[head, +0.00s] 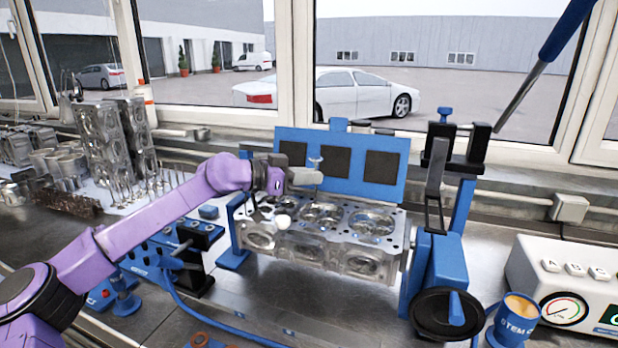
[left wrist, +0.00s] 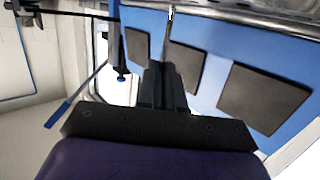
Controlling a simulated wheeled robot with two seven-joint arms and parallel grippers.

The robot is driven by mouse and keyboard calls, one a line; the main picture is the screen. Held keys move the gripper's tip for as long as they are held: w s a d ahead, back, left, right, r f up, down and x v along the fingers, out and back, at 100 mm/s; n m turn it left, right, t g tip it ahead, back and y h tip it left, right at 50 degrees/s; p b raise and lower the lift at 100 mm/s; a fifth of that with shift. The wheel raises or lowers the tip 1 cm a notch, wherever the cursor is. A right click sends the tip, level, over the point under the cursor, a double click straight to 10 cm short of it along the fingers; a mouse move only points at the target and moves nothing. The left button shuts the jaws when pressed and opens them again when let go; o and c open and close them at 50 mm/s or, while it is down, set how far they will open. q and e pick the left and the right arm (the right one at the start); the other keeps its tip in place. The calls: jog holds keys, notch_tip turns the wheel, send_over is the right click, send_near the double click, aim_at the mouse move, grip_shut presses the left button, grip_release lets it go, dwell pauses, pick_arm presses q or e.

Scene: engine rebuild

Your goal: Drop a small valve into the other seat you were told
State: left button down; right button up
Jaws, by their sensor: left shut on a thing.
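My left gripper (head: 312,178) comes in from the left on a purple arm and is shut on a small valve (head: 316,161). The valve stands roughly upright in the jaws above the cylinder head (head: 310,252), with its stem pointing down. In the left wrist view, the gripper (left wrist: 166,88) has its dark fingers together around the thin stem (left wrist: 170,35). The silver cylinder head has several round openings on top and is held in a blue stand. The valve appears apart from the seats below, though the exact gap is unclear. My right gripper is not in view.
A blue panel with dark pads (head: 338,161) stands just behind the cylinder head. A blue and black fixture (head: 437,265) rises on its right, beside a gauge box (head: 566,287) and a blue cup (head: 517,322). Upright valves and engine parts (head: 118,150) crowd the left bench.

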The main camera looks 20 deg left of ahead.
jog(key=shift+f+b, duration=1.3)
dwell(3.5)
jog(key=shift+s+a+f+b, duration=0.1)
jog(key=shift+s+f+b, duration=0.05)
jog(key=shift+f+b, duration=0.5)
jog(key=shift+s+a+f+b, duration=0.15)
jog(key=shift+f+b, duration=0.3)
jog(key=shift+b, duration=0.3)
dwell(1.9)
